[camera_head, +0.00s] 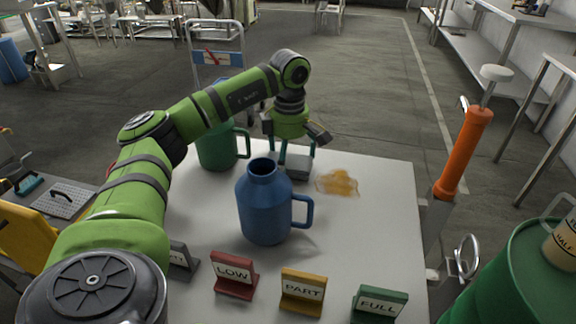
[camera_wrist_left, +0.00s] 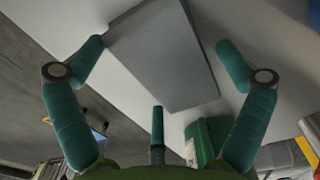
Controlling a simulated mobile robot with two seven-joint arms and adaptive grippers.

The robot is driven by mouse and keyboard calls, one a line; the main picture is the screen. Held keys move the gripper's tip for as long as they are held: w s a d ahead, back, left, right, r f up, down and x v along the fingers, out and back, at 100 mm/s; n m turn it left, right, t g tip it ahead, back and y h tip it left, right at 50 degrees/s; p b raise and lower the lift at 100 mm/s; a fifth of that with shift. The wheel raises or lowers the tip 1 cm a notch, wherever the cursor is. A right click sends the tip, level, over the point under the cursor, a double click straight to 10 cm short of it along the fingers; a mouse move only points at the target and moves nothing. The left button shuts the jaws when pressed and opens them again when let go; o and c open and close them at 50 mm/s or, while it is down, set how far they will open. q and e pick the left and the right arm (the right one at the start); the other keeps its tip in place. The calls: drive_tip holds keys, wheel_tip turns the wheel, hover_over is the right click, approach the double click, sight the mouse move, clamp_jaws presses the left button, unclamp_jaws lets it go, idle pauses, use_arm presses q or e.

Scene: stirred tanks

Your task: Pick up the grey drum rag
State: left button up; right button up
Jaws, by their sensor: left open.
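The grey drum rag (camera_head: 294,166) appears as a flat grey block shape near the far edge of the white table, behind the blue jug. My left gripper (camera_head: 290,155) is above it, pointing down. In the left wrist view the grey rag (camera_wrist_left: 165,55) lies between the spread teal fingers of the open gripper (camera_wrist_left: 163,48). The left finger is close to its edge; I cannot tell whether it touches. The right finger is apart from it. My right gripper is not in view.
A blue jug (camera_head: 265,205) and a green jug (camera_head: 215,150) stand near the gripper. An amber spill (camera_head: 338,183) lies right of the rag. Signs including LOW (camera_head: 233,276), PART (camera_head: 302,292) and FULL (camera_head: 379,304) line the front. The table's right side (camera_head: 385,230) is clear.

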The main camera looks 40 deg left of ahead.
sight(290, 157)
use_arm(q)
drive_tip(key=c, duration=0.9)
drive_tip(key=shift+r, duration=0.15)
wheel_tip(290, 157, up, 10)
drive_tip(key=p, duration=0.1)
drive_tip(key=shift+o, duration=0.2)
